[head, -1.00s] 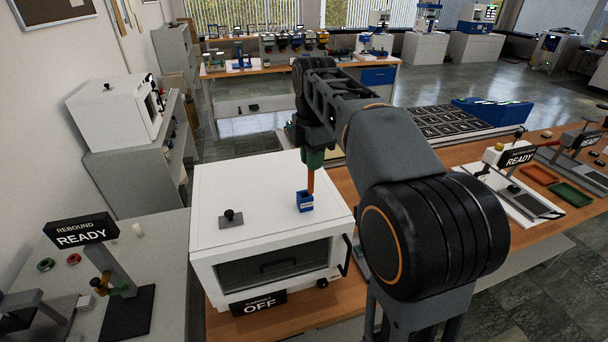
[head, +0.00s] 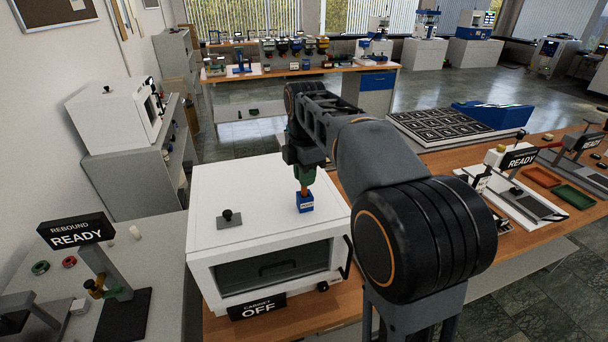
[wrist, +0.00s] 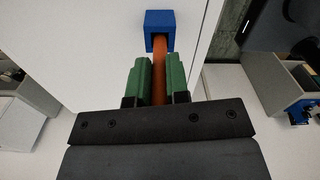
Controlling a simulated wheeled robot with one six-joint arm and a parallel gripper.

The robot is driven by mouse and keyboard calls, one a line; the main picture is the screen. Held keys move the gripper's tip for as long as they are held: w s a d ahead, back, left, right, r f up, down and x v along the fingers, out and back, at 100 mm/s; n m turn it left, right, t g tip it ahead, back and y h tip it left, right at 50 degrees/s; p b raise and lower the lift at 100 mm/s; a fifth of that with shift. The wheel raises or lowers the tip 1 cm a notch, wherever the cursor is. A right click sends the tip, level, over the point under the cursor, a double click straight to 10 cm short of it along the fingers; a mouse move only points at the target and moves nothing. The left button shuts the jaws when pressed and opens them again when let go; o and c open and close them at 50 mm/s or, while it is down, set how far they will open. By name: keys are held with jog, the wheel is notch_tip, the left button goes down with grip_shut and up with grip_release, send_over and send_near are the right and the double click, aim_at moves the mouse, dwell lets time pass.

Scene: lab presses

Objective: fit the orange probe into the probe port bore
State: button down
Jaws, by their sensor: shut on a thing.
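The orange probe (head: 304,191) is held upright between my gripper's green fingers. In the wrist view the probe (wrist: 159,78) runs from between the fingers to the dark bore of the blue probe port (wrist: 160,18). The port (head: 305,204) is a small blue block on top of the white cabinet (head: 262,188). The probe's lower end is hidden at the bore and appears to be inside it; how deep I cannot tell. My gripper (head: 304,179) is shut on the probe, just above the port and apart from it. It also shows in the wrist view (wrist: 159,62).
A black knob (head: 229,214) on a grey plate stands left of the port on the cabinet top. The cabinet's sign (head: 257,307) reads OFF. A rebound stand (head: 113,268) is on the left bench. The cabinet top around the port is otherwise clear.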

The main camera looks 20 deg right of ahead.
jog(key=c, duration=1.1)
grip_release()
jog(key=shift+f, duration=0.1)
notch_tip(320, 180, up, 12)
jog(key=shift+r+p, duration=0.2)
jog(key=shift+p, duration=0.2)
jog(key=s+f+m+t, duration=0.5)
jog(key=s+f+m, duration=1.2)
jog(key=f+m, duration=0.2)
jog(key=shift+s+m, duration=0.25)
jog(key=shift+m, duration=0.35)
